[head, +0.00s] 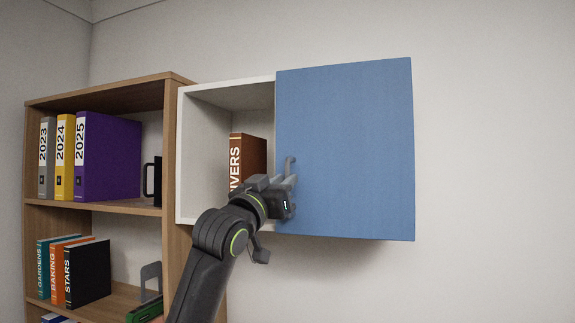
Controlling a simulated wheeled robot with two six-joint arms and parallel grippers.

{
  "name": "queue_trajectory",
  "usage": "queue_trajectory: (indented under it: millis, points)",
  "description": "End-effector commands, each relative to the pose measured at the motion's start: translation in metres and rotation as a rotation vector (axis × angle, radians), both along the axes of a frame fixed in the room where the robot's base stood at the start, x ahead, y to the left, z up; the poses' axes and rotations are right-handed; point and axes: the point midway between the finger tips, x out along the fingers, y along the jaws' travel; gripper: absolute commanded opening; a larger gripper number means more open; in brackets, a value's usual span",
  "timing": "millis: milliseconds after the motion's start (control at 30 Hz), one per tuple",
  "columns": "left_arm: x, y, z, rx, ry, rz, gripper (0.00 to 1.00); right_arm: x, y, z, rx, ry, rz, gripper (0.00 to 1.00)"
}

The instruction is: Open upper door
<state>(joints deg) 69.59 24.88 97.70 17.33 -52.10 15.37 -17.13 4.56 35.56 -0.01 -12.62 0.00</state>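A white wall cabinet (187,160) has a flat blue door (350,150) across its right part, and its left part stands open to view. A small grey upright handle (290,164) is near the door's left edge. My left gripper (289,183) is at the handle, overlapping its lower part. The gripper's own body hides its fingertips, so whether they are closed on the handle is unclear. My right gripper is out of view.
A brown book (250,155) stands inside the cabinet, partly behind my gripper. A wooden shelf (110,205) to the left holds binders (110,158), a black mug (157,180) and several books (88,272). The wall right of the door is bare.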

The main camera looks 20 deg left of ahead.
Motion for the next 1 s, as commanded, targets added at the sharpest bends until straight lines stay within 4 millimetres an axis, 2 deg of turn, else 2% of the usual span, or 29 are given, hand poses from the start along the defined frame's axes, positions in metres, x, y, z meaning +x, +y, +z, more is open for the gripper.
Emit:
queue_trajectory:
  millis: [33, 200, 567, 733, 1000]
  points:
    - [0.006, -0.002, 0.006, -0.002, 0.002, -0.001, 0.19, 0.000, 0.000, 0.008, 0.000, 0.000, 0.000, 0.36]
    - [0.018, -0.004, 0.009, 0.000, 0.000, 0.001, 0.19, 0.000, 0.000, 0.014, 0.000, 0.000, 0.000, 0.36]
    - [0.021, -0.005, 0.009, 0.000, -0.001, 0.000, 0.19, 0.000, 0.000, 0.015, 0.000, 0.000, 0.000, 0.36]
    - [0.021, -0.005, 0.009, 0.000, -0.001, 0.000, 0.00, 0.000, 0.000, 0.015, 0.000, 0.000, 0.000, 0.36]
    - [0.021, -0.005, 0.009, 0.000, -0.001, 0.000, 0.00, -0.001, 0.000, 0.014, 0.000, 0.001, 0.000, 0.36]
